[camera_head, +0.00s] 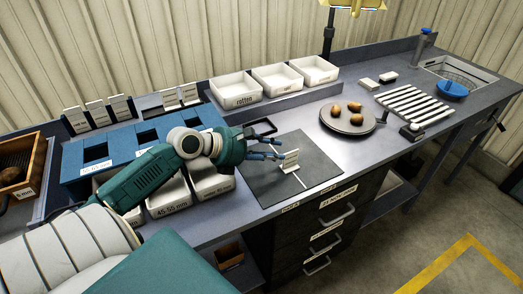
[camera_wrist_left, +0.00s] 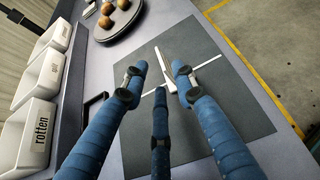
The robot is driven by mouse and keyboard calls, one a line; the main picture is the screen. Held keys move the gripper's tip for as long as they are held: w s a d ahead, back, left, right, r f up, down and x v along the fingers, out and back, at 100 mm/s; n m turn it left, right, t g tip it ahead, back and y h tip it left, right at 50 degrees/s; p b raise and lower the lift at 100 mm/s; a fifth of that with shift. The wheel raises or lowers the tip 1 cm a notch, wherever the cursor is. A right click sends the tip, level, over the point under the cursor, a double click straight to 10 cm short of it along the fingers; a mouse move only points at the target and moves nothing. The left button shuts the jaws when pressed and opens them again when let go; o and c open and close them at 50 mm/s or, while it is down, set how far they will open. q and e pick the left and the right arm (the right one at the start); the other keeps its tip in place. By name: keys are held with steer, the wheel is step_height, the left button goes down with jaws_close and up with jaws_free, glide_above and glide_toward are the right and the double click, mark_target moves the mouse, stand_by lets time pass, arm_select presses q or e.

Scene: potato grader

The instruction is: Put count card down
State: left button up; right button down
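The small white count card (camera_head: 291,160) stands upright on the dark grey mat (camera_head: 318,167), near the mat's white cross lines. My left gripper (camera_head: 277,150) is low over the mat, right at the card. In the left wrist view the card (camera_wrist_left: 164,68) shows nearly edge-on between the tips of my blue fingers (camera_wrist_left: 159,68). Gaps show between the card and the fingertips, so the gripper looks open around it. The writing on the card is too small to read. My right gripper is out of view.
White bins (camera_head: 235,91), one labelled rotten, stand behind the mat. A round plate (camera_head: 333,122) with several potatoes is to its right. Several other cards (camera_head: 97,113) stand at the back left. The mat's right part is clear.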

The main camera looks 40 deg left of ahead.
arm_select(q)
steer(key=v, duration=0.4)
steer(key=shift+s+r, duration=0.2)
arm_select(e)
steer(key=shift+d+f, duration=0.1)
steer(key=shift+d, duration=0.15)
arm_select(q)
steer(key=shift+f, duration=0.1)
